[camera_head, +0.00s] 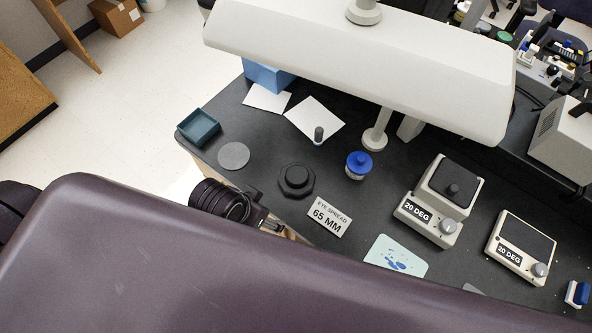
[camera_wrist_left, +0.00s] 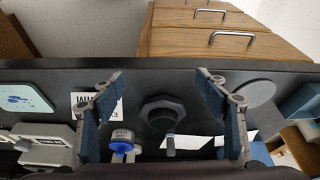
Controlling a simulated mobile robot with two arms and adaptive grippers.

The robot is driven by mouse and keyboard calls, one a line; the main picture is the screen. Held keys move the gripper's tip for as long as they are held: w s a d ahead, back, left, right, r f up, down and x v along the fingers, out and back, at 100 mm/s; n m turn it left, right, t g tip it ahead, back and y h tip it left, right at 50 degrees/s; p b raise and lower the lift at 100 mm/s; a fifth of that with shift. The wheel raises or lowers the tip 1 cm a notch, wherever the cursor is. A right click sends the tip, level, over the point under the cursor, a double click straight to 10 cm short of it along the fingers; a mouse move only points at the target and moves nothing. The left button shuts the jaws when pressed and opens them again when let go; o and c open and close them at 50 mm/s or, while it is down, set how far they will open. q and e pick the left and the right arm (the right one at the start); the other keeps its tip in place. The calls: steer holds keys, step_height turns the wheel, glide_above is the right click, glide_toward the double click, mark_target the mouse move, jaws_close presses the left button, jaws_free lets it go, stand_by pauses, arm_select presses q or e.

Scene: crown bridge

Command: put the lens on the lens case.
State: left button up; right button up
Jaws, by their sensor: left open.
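A black octagonal piece with a round raised top (camera_head: 296,180) lies on the dark counter. A flat grey disc (camera_head: 234,155) lies to its left, and an open teal tray (camera_head: 198,127) is beyond the disc at the counter's left end. I cannot tell which of these are the lens and the lens case. My left gripper (camera_head: 272,226) is at the counter's front edge, short of the octagonal piece. In the left wrist view, my left gripper (camera_wrist_left: 160,100) is open and empty, with the octagonal piece (camera_wrist_left: 162,113) between its fingers in the picture. My right gripper is not in view.
A white "65 MM" card (camera_head: 329,216), a blue-capped jar (camera_head: 359,165) and a small grey-topped peg (camera_head: 319,135) are near the octagonal piece. Two "20 DEG" devices (camera_head: 427,220) (camera_head: 515,255) stand right. A large white housing (camera_head: 365,65) overhangs the back.

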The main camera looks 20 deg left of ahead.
arm_select(q)
steer(key=w+d+r+m+p, duration=0.1)
steer(key=d+r, duration=0.2)
steer(key=r, duration=0.4)
steer(key=w+d+m+g+h, duration=0.1)
steer(key=w+d+m+h, duration=0.15)
steer(key=d+m, duration=0.35)
steer(key=w+d+m+h, duration=0.1)
steer(key=w+d+m, duration=0.25)
steer(key=d, duration=0.35)
steer(key=m+g+y, duration=0.3)
steer(key=m+y, duration=0.2)
steer(key=m, duration=0.1)
glide_above(297, 174)
steer(key=shift+d+f, duration=0.25)
steer(key=shift+f, duration=0.75)
steer(key=shift+w+a+f, duration=0.1)
steer(key=shift+a+f, duration=0.05)
steer(key=shift+f, duration=0.1)
step_height(297, 174, down, 6)
steer(key=shift+f+p, duration=0.1)
steer(key=shift+p, duration=1.1)
steer(key=shift+f, duration=0.5)
steer(key=c, duration=1.3)
steer(key=shift+c, duration=0.2)
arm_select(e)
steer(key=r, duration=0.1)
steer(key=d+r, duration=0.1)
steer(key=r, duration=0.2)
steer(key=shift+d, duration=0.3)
